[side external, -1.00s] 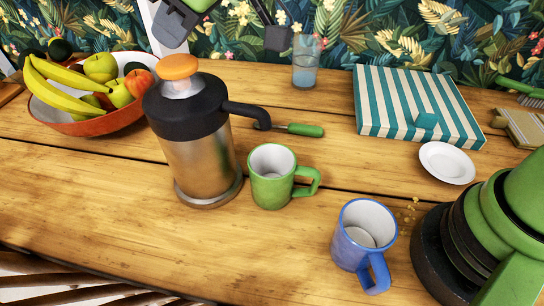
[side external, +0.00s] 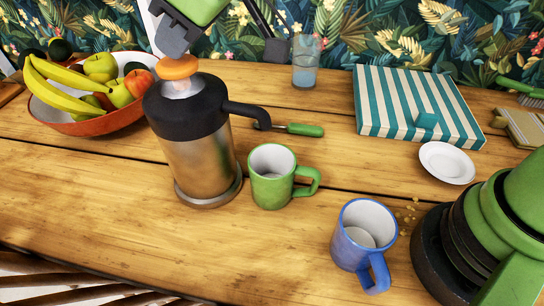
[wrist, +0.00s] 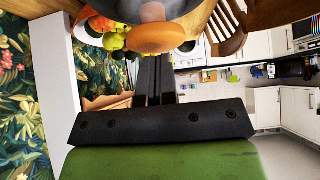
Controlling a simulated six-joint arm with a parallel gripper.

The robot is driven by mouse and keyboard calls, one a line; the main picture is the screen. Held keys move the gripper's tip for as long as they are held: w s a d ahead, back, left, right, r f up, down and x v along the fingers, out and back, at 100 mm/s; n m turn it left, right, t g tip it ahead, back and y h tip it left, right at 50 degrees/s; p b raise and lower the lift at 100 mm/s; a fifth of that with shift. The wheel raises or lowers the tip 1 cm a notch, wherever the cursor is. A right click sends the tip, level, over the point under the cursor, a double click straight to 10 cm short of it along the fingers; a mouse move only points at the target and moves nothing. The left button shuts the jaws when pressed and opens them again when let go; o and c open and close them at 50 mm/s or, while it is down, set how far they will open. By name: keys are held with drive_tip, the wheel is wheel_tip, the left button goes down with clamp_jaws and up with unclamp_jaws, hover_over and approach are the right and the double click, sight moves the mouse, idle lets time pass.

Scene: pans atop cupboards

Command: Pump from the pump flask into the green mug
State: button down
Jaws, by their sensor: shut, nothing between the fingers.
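The pump flask (side external: 200,155) stands upright on the wooden table, with a steel body, a black top and spout, and an orange pump knob (side external: 178,67). The knob also shows large in the wrist view (wrist: 151,39). The green mug (side external: 271,180) stands upright to the right of the flask, beneath the spout's side, its handle to the right. My gripper (side external: 177,52) is right above the orange knob, shut and empty. In the side view its fingertips seem to be at or just above the knob; I cannot tell whether they touch.
A bowl of fruit (side external: 75,128) stands left of the flask. A blue mug (side external: 352,248) stands front right. The table front is clear.

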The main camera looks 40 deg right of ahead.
drive_tip(key=shift+f, duration=0.9)
drive_tip(key=shift+r, duration=1.45)
drive_tip(key=shift+f, duration=1.45)
drive_tip(key=shift+r, duration=1.45)
